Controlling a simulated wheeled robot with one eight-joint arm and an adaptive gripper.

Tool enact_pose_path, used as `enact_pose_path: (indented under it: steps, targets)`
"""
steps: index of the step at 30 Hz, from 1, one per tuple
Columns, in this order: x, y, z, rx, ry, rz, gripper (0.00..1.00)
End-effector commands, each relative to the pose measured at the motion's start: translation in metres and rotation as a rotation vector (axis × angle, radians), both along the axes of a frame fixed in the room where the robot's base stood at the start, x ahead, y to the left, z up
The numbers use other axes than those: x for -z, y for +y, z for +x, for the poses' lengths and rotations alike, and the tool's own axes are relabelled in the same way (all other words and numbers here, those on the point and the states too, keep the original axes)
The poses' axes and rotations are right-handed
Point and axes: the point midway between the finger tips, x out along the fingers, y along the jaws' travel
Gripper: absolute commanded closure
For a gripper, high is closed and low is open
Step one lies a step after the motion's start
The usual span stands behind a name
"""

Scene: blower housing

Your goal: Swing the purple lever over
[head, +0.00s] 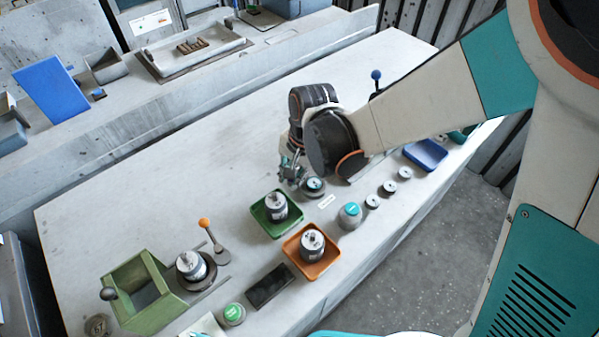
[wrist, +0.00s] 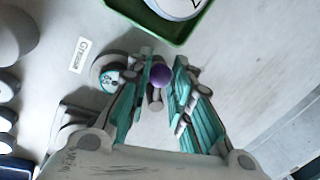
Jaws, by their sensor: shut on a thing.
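The purple lever shows in the wrist view as a purple ball knob (wrist: 160,75) on a short grey stem. My gripper (wrist: 161,68) has its teal fingers on either side of the knob and is shut on it. That base also shows left of the fingers in the wrist view (wrist: 106,74). The purple knob is hidden in the head view. The lever's pivot and lower stem are mostly hidden by the fingers.
A green tray (head: 254,219) and an orange tray (head: 328,268), each holding a motor-like part, stand close in front. An orange-knobbed lever (head: 205,225) and a green box frame (head: 140,290) are at left. A blue-knobbed lever (head: 376,76) stands behind my arm. The bench's back left is clear.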

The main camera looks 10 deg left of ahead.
Motion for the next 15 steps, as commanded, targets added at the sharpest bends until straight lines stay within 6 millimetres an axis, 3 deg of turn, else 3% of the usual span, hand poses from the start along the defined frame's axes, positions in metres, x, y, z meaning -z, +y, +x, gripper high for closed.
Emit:
enact_pose_path:
  steps: [15]
  targets:
    - [0.0,0.022,0.009,0.411,-0.003,0.001,1.0]
